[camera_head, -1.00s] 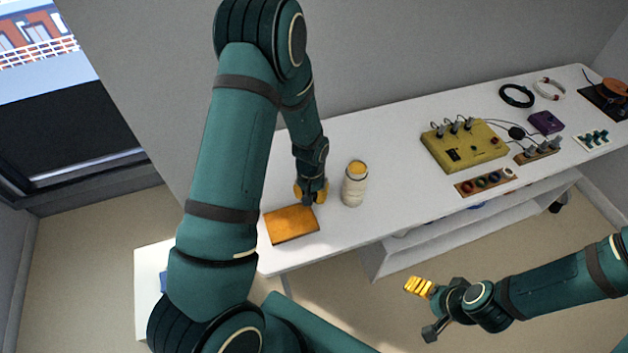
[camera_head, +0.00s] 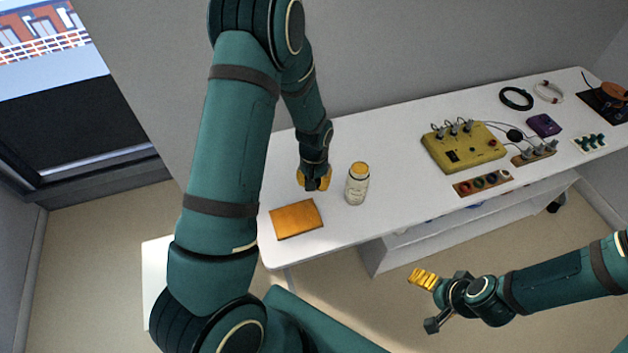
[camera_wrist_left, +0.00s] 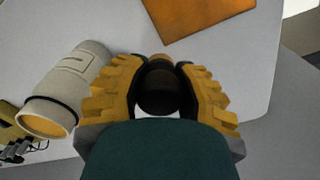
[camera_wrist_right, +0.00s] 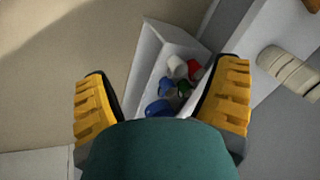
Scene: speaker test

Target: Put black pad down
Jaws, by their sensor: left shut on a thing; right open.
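My left gripper (camera_head: 314,180) is over the white table, behind the orange block and left of the bottle. In the left wrist view its yellow fingers (camera_wrist_left: 160,85) are shut on a dark rounded thing (camera_wrist_left: 158,98), which I take to be the black pad. The fingers and palm hide part of it, and the head view does not show it clearly. I cannot tell whether it touches the table. My right gripper (camera_head: 428,303) is open and empty in front of the table; its spread fingers also show in the right wrist view (camera_wrist_right: 163,100).
An orange block (camera_head: 296,219) lies near the table's front left edge. A pale bottle with an orange lid (camera_head: 356,188) stands beside my left gripper. A yellow box with knobs (camera_head: 463,147), cables and small parts occupy the right. The white table (camera_head: 400,215) is bare between bottle and box.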

